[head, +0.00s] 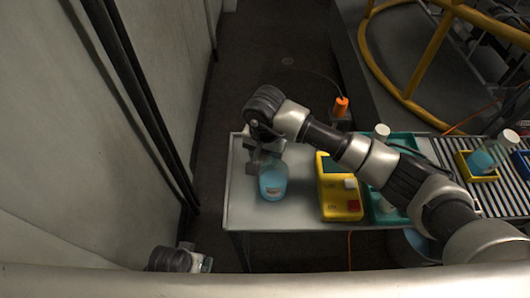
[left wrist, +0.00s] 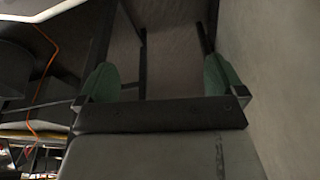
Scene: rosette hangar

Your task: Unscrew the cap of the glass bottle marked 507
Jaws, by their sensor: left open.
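A glass bottle (head: 272,184) with blue contents stands upright near the left end of the table (head: 298,210). A small label shows on its front, but I cannot read the number. My right gripper (head: 264,158) is at the top of this bottle and hides its cap and neck. I cannot tell whether its fingers are closed on the cap. My left gripper (left wrist: 162,80) is open and empty in the left wrist view, its green finger pads wide apart. In the head view it is low at the left, below and in front of the table.
A yellow device (head: 341,195) with a red button stands right of the bottle. Green trays (head: 402,140) hold white-capped items. Another blue-filled bottle (head: 483,161) lies tilted at a yellow tray (head: 463,163). A wall (head: 90,150) rises close at the left.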

